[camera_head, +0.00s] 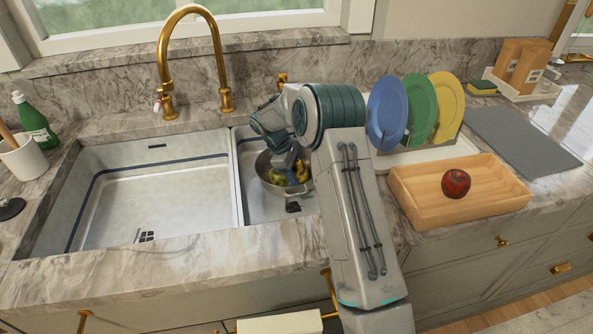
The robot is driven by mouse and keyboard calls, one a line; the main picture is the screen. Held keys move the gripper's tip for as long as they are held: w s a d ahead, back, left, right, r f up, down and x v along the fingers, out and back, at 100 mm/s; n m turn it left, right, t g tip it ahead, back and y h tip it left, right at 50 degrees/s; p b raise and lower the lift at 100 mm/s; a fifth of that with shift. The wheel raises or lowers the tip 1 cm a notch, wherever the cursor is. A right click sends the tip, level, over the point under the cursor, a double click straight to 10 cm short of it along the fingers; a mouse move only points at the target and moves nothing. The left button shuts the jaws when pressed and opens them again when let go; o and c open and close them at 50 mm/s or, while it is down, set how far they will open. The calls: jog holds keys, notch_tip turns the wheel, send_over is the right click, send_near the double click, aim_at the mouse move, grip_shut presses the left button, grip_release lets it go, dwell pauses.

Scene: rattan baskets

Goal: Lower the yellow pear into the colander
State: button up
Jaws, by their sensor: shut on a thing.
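The metal colander (271,188) stands in the right-hand basin of the sink, partly hidden by my arm. My gripper (291,177) reaches down into its opening and is shut on the yellow pear (302,172), whose yellow shows beside the fingers. A yellow-green patch (277,177) shows left of the fingers, inside the colander's rim; I cannot tell whether it is a separate fruit. The fingertips are small and mostly hidden, and I cannot tell whether the pear touches the colander's bottom.
A wooden tray (416,204) with a red apple (456,184) stands on the counter to the right. Blue, green and yellow plates stand upright in a rack behind it. A gold faucet (219,62) rises behind the sink. The large left basin (150,195) is empty.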

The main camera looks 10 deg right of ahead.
jog(key=o, duration=1.1)
